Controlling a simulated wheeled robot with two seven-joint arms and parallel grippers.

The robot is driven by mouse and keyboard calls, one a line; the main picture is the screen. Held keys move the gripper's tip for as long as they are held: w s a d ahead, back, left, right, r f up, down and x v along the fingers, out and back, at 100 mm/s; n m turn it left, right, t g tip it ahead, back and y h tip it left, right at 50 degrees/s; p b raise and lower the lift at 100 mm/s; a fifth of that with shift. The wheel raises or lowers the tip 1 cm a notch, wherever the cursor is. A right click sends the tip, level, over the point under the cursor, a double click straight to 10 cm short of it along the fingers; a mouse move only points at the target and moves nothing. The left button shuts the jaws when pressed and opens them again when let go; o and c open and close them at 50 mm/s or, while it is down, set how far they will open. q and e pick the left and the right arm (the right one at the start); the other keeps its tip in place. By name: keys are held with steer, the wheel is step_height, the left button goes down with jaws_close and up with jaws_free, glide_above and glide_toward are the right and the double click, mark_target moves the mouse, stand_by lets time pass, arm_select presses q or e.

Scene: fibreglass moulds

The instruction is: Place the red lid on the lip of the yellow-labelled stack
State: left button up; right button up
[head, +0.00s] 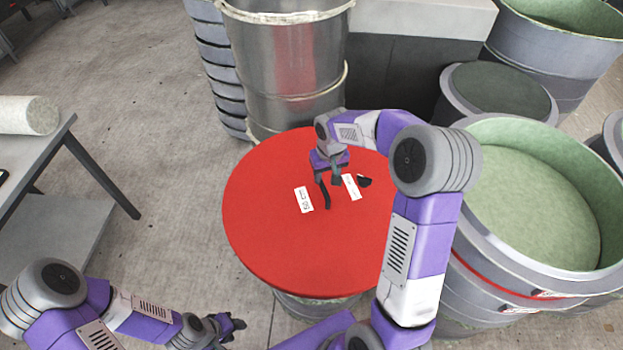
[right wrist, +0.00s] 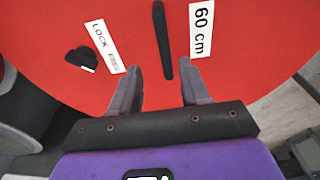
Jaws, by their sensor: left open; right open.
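The round red lid (head: 260,215) lies level on a grey round mould (head: 315,306) in the middle of the head view. It carries a black bar handle (head: 325,197), two white labels and a small black part. My right gripper (head: 329,182) is over the lid, open, at one end of the handle. In the right wrist view its fingers (right wrist: 160,78) stand on either side of the handle's line, with the handle (right wrist: 162,38) beyond the tips, not gripped. My left gripper (head: 232,324) is open and empty at the lower left, away from the lid. I see no yellow label.
A stack of grey moulds with green insides (head: 535,205) stands close right of the lid, with a red band. Metal drums (head: 290,60) and stacked grey moulds (head: 215,60) stand behind it. A table (head: 40,150) with a white roll is at left. Floor between is clear.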

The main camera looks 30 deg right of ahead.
mark_target(322, 185)
step_height(322, 185, down, 2)
steer(key=shift+s+f+b, duration=0.15)
steer(key=shift+f+b, duration=0.1)
steer(key=shift+b, duration=0.1)
steer(key=f, duration=0.1)
steer(key=f+b, duration=0.1)
steer(key=f, duration=0.1)
steer(key=w+f, duration=0.1)
steer(key=shift+a+f, duration=0.3)
steer(key=shift+f, duration=0.05)
arm_select(q)
steer(key=shift+s+f, duration=0.2)
steer(key=shift+f, duration=0.35)
steer(key=shift+s+f, duration=0.15)
steer(key=shift+f, duration=0.4)
arm_select(e)
steer(key=shift+r, duration=0.1)
steer(key=shift+w, duration=0.1)
jaws_close()
steer(key=shift+r, duration=0.1)
